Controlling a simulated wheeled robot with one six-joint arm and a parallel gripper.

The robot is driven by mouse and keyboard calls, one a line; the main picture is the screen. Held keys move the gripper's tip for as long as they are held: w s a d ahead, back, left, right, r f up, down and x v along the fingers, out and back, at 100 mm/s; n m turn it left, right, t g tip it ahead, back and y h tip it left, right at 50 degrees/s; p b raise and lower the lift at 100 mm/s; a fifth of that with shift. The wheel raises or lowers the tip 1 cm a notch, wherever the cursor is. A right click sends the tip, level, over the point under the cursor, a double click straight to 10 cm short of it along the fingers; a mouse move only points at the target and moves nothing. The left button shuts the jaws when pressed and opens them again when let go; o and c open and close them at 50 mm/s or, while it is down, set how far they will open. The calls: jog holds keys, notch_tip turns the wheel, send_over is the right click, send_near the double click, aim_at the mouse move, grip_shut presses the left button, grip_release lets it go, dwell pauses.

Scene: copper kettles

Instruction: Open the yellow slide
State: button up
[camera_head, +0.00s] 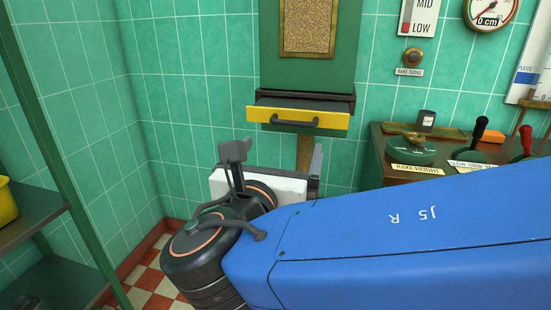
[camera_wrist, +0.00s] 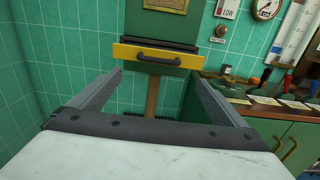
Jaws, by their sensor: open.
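The yellow slide (camera_head: 298,118) is a flat yellow front with a dark bar handle (camera_head: 295,121), set at the bottom of a green wall-mounted box (camera_head: 307,75). In the head view it appears to stand a little out from the box; how far is hard to tell. It also shows in the wrist view (camera_wrist: 125,52), with its handle (camera_wrist: 158,58) facing me. My gripper (camera_head: 277,155) is open and empty, below and in front of the slide, apart from it. In the wrist view its two fingers (camera_wrist: 160,88) spread wide, with the slide beyond and above them.
A wooden-topped green cabinet (camera_head: 378,140) with levers and a rake height knob (camera_head: 412,152) stands at the right. A green shelf rack (camera_head: 45,205) with a yellow container (camera_head: 7,203) is at the left. A brown post (camera_head: 304,152) runs down below the box. Tiled walls close the corner.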

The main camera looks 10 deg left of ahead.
jog(key=shift+s, duration=1.55)
jog(key=w+d+f+m+g+h, duration=0.2)
jog(key=w+d+f+m+g, duration=0.15)
jog(key=d, duration=0.55)
jog(key=w+d+f+m+g+h, duration=0.2)
jog(key=d+f+m, duration=0.3)
jog(key=d, duration=0.3)
jog(key=w+d+f+m+g+h, duration=0.2)
jog(key=w+d+f+m+g, duration=0.15)
jog(key=d, duration=0.55)
jog(key=s+d+f+m+g+y, duration=0.4)
jog(key=s+d+f+m, duration=0.8)
jog(key=m, duration=1.2)
jog(key=shift+s+d+y, duration=0.65)
jog(key=shift+d+y, duration=0.35)
jog(key=shift+d, duration=0.1)
